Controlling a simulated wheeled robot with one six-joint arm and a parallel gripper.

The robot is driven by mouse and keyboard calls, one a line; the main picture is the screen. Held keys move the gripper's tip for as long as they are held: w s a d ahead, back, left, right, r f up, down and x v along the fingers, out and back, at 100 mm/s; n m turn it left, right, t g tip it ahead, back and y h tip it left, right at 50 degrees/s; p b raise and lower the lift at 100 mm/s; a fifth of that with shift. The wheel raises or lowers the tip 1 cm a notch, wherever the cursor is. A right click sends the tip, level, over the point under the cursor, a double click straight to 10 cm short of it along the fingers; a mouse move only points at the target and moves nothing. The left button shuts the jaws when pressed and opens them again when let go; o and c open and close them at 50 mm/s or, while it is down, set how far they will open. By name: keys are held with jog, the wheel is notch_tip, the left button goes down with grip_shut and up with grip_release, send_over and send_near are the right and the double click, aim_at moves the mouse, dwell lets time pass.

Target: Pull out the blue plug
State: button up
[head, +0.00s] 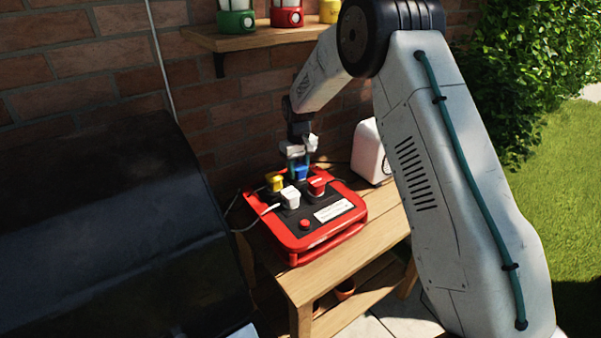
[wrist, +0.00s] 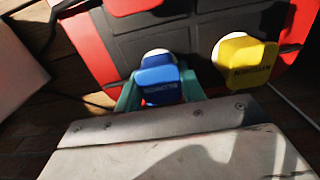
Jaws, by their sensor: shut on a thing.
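The blue plug (wrist: 160,80) stands in the red and black socket box, with a round white part showing behind it in the wrist view. My gripper (wrist: 160,92) is shut on the blue plug, one teal finger on each side. In the head view my gripper (head: 298,160) reaches down onto the blue plug (head: 301,173) at the back of the red box (head: 300,243). I cannot tell whether the plug is fully seated. The gripper hides its upper part in the head view.
A yellow plug (head: 274,181), a white plug (head: 290,197) and a red plug (head: 317,186) stand close by on the box. A white appliance (head: 369,152) stands right of it on the wooden table (head: 392,222). A shelf with lanterns (head: 258,37) hangs above; a black grill (head: 110,230) is left.

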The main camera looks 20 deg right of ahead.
aim_at(299, 166)
jog(key=shift+r, duration=2.9)
